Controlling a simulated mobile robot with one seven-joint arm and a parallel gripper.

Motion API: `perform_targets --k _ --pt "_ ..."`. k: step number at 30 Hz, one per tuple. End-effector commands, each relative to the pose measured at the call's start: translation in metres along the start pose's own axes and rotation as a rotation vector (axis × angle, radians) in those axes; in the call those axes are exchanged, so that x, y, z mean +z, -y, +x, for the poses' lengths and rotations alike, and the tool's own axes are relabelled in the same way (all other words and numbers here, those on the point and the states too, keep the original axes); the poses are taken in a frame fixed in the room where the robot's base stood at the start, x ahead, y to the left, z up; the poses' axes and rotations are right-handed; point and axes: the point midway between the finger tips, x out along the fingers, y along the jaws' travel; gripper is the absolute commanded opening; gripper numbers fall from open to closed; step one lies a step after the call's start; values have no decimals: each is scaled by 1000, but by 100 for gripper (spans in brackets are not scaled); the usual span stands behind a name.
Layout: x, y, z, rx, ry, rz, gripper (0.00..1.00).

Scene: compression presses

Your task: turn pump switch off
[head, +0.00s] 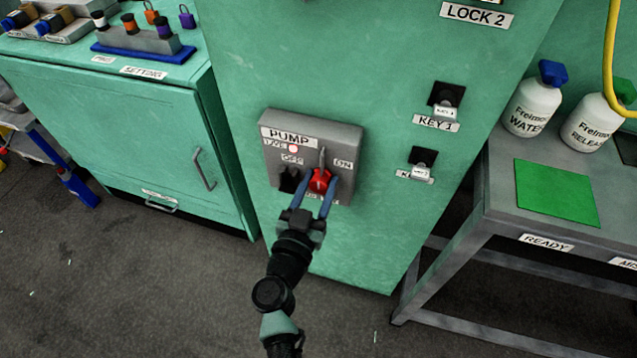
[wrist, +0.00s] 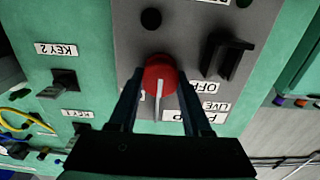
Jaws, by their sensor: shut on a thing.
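The grey pump panel (head: 345,140) is on the front of the green cabinet, labelled PUMP, with OFF and ON marks. Its red knob (head: 320,180) has a pale pointer that points up, between OFF on the left and ON on the right. My gripper (head: 322,187) is shut on the red knob, one blue finger on each side. In the wrist view, the picture is turned over and the red knob (wrist: 159,72) sits between the fingertips. A small lamp (head: 293,148) by LIVE looks reddish-white. The label below the knob is partly hidden by my gripper.
A black switch (head: 289,180) is close to the left of the red knob. Two key slots with tags, KEY 1 (head: 446,97) and a lower one (head: 423,160), are to the right. A grey table (head: 490,190) with bottles is at the right.

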Motion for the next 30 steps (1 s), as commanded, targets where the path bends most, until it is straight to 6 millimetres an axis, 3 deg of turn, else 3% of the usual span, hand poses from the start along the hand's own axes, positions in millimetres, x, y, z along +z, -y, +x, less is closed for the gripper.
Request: perform_targets --k 30 --pt "-2 0 -1 0 2 -50 0"
